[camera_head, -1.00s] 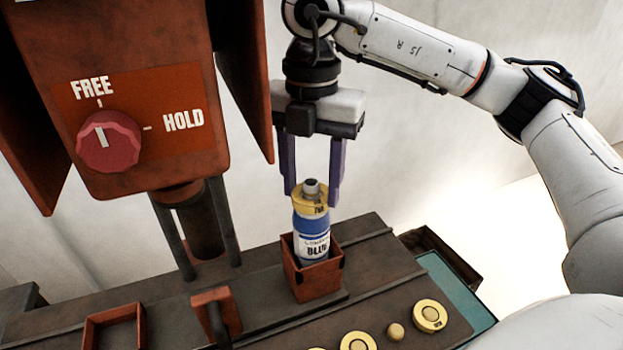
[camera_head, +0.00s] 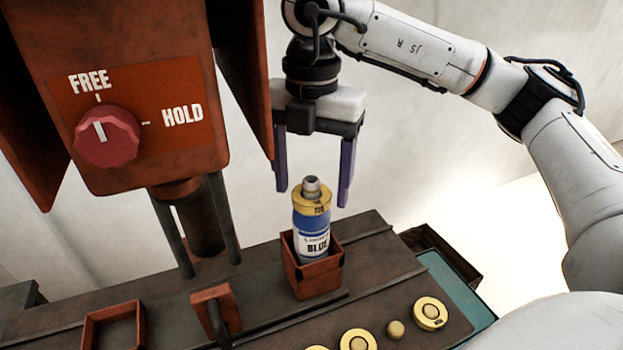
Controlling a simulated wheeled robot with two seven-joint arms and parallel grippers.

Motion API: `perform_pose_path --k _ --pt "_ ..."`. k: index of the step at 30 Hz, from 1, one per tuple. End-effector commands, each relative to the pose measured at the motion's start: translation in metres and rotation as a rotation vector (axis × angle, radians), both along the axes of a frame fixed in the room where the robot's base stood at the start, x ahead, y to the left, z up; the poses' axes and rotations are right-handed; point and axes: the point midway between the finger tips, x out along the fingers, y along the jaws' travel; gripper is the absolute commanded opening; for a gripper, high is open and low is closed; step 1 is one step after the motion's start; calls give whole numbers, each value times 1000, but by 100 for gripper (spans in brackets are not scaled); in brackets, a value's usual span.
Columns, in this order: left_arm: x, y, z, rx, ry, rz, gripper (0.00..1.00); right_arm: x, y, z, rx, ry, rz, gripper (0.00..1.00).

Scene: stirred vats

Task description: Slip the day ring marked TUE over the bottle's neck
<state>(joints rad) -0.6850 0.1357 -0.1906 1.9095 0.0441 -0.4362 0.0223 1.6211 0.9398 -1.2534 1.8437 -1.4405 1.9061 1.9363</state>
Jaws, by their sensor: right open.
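The bottle (camera_head: 311,232) is blue with a white label reading BLUE and stands upright in a small red-brown holder (camera_head: 317,277). A yellow day ring (camera_head: 312,203) sits around the bottle's neck, below the grey cap, which sticks up through it. The ring's dark marking looks like TUE but is small. My right gripper (camera_head: 312,196) is open, its two purple fingers apart on either side of the ring and cap, not visibly touching them. My left gripper is not in view.
More yellow rings (camera_head: 430,313) lie on pegs along the front of the bench, beside a bare peg (camera_head: 395,330). A red machine with a FREE/HOLD knob (camera_head: 107,135) hangs at left. An empty red holder (camera_head: 113,327) and a red bracket (camera_head: 217,309) stand front left.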

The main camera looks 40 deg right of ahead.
Motion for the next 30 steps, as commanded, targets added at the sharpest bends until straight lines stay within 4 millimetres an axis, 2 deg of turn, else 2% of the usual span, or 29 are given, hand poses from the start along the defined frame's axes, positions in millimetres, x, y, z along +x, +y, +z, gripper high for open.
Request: perform_pose_path --k 5,12,16,21,30 --pt "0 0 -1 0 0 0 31 1 1 19 2 -5 0 68" --pt "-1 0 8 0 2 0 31 1 0 71 0 -6 0 68" --pt "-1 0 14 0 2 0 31 0 0 90 -1 -4 -2 68" --pt "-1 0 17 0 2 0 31 0 0 102 1 -1 -1 68" --pt "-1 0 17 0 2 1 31 0 0 103 1 -1 0 68"
